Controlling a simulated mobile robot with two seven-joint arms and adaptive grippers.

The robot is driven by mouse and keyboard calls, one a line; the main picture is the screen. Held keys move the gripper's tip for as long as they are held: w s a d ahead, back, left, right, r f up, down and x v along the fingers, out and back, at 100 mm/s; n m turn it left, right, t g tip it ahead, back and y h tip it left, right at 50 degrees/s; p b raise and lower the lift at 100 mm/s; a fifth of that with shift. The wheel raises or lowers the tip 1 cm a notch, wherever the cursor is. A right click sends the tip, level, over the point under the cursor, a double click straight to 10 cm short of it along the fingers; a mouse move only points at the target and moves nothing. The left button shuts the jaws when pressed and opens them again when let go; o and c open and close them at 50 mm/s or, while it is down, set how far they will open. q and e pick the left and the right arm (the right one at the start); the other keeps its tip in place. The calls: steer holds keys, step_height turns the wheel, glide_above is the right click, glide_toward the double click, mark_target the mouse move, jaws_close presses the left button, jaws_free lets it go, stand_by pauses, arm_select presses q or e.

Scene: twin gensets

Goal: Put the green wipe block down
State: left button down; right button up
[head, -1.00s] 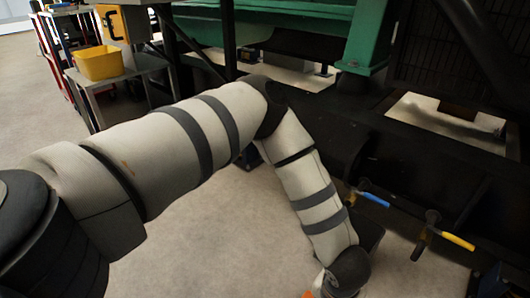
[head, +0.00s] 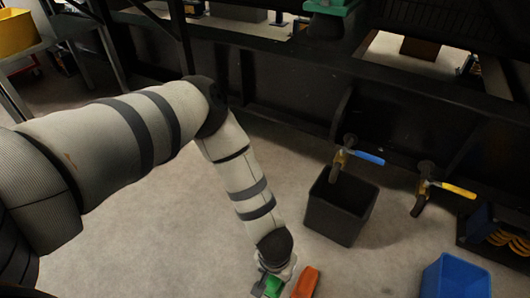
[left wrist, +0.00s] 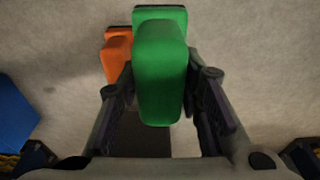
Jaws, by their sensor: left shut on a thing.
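My left gripper (head: 270,279) is at the lower middle of the head view, low over the grey floor. It is shut on the green wipe block (head: 273,287), which shows only in part there. In the left wrist view the green wipe block (left wrist: 161,72) is between the two fingers of my left gripper (left wrist: 160,88), with a dark layer along its far edge. I cannot tell whether it touches the floor. An orange block (head: 305,282) is just right of it in the head view; it also shows in the left wrist view (left wrist: 117,54), partly hidden behind the green one. My right gripper is not in view.
A black open bin (head: 337,211) stands beyond the gripper, under a blue-handled valve (head: 362,157). A yellow-handled valve (head: 445,188) is farther right. A blue bin (head: 455,277) stands at lower right. The floor left of my arm is clear.

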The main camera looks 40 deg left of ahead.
arm_select(q)
steer(key=shift+w+a+f+b, duration=0.85)
steer(key=shift+a+f+b, duration=0.45)
steer(key=shift+f, duration=0.65)
steer(key=shift+w+a+f+b, duration=0.95)
steer(key=shift+a+f, duration=0.55)
steer(key=shift+f, duration=0.4)
steer(key=shift+w+a+f+b, duration=0.8)
steer(key=shift+a+f+b, duration=0.5)
steer(key=shift+f, duration=0.65)
steer(key=c, duration=1.1)
jaws_free()
steer(key=shift+a, duration=0.1)
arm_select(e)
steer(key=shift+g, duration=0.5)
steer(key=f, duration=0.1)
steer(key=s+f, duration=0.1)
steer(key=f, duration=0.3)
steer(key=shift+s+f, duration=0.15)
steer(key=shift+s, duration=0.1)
